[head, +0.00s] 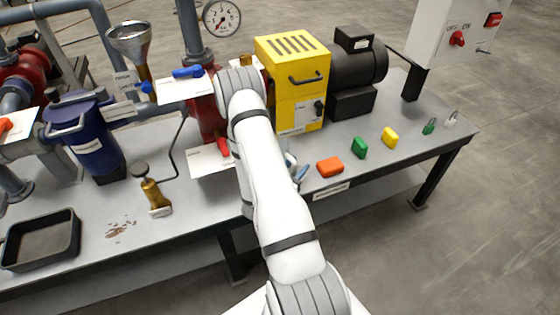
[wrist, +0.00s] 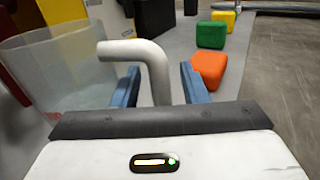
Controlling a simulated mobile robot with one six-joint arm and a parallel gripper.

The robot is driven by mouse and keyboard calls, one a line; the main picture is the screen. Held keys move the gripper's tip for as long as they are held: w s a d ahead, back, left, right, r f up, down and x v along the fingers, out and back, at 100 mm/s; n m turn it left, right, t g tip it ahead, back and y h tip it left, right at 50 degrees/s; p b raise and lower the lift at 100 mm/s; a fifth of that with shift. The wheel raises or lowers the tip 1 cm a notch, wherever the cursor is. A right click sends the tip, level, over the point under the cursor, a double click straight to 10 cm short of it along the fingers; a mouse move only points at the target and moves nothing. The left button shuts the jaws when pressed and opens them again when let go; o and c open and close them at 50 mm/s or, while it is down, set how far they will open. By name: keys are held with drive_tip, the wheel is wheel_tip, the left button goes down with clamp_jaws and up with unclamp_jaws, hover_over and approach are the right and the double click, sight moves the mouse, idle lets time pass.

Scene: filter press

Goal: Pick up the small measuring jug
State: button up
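The measuring jug (wrist: 65,75) is clear and see-through, at the left of the wrist view, with a thick pale handle (wrist: 153,62). My gripper (wrist: 160,84) has two blue fingers, one on each side of the handle's downward part. Gaps show between the handle and both fingers, so the gripper is open around it. In the head view my gripper (head: 297,170) is low over the bench's front part, beside my arm. My arm hides most or all of the jug there.
An orange block (head: 330,167), a green block (head: 359,148) and a yellow block (head: 390,138) stand on the bench (head: 420,150) to the right. A yellow-cased machine (head: 293,80) stands behind. A red valve handle (head: 223,146) and a white card (head: 207,162) are left of my arm.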

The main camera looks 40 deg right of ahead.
drive_tip(key=shift+c, duration=0.6)
clamp_jaws()
drive_tip(key=shift+r, duration=0.1)
